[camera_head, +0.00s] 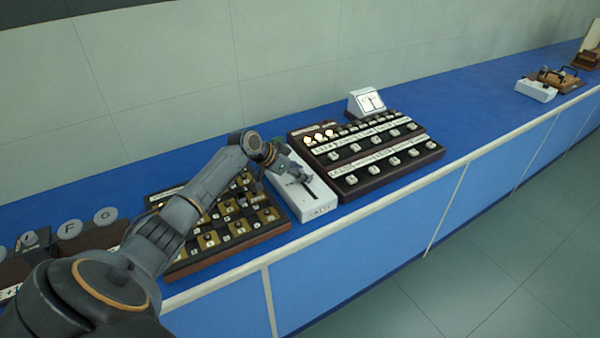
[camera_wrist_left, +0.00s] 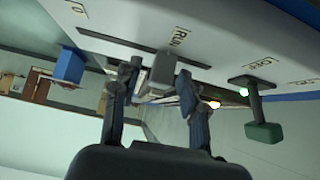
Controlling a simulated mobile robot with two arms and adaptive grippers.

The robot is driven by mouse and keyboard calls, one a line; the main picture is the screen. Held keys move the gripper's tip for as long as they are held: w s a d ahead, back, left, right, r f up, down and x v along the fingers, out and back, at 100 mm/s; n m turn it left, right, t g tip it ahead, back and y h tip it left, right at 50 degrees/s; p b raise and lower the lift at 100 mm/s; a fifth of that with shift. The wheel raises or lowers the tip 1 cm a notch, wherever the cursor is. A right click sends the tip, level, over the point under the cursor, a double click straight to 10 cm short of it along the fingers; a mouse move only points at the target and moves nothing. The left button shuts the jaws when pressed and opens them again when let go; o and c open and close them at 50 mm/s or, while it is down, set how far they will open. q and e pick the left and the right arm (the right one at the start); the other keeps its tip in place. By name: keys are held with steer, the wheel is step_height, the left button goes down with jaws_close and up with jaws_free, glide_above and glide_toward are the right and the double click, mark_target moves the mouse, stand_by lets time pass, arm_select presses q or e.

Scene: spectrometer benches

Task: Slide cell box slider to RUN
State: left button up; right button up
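The cell box (camera_head: 318,208) is a long white box on the blue bench, with a dark slot in its top. My left gripper (camera_head: 298,176) is over it and hides part of the slot. In the left wrist view the white face of the box (camera_wrist_left: 220,42) fills the top, tilted. A grey slider knob (camera_wrist_left: 162,70) shows between the fingers of my left gripper (camera_wrist_left: 158,78), which stand apart on either side of it. A gap shows beside the knob; contact is unclear. A RUN label (camera_wrist_left: 180,38) is close to the knob. My right gripper is not in view.
A brown-framed board with dark and tan squares (camera_head: 276,230) stands left of the box. A dark panel with rows of keys (camera_head: 372,182) stands close on its right.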

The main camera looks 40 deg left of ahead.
arm_select(q)
steer(key=v, duration=1.2)
stand_by(0.5)
